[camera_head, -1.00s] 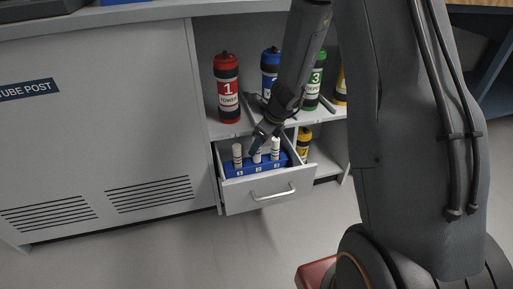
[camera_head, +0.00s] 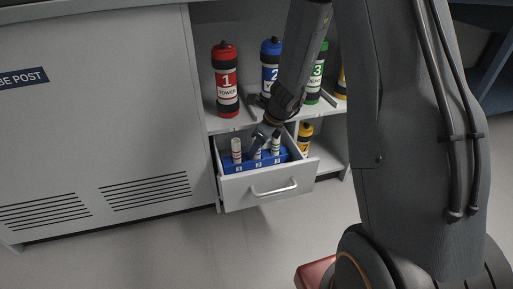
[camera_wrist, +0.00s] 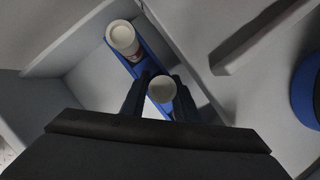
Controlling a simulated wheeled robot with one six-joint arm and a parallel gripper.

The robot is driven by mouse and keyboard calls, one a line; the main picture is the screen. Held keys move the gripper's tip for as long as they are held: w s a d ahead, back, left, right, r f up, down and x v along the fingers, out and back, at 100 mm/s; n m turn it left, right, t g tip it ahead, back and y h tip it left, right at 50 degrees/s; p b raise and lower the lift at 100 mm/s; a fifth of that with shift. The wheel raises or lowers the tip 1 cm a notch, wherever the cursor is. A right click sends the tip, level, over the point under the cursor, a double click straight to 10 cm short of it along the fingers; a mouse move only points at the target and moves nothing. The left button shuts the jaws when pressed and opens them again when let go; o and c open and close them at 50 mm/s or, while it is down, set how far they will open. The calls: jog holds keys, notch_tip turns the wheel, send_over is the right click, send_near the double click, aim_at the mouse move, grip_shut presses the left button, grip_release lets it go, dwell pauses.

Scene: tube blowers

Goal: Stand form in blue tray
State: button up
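A blue tray (camera_head: 233,168) with numbered labels stands in the open drawer and also shows in the wrist view (camera_wrist: 150,57). Several white cylindrical forms stand upright in it. The left form (camera_head: 236,151) has reddish bands and shows with its white top in the wrist view (camera_wrist: 123,38). The right form (camera_head: 275,144) has dark bands. The middle form (camera_head: 258,153) is partly covered by my gripper (camera_head: 255,150). In the wrist view my gripper's fingers (camera_wrist: 160,92) lie on either side of a white-topped form (camera_wrist: 162,88); I cannot tell whether they press on it.
The drawer (camera_head: 267,187) is pulled out of the cabinet. Red bottle 1 (camera_head: 226,82), blue bottle 2 (camera_head: 271,64) and green bottle 3 (camera_head: 316,84) stand on the shelf above. A yellow bottle (camera_head: 305,138) stands beside the drawer.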

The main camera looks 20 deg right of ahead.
jog(key=shift+o, duration=1.1)
jog(key=shift+r, duration=0.15)
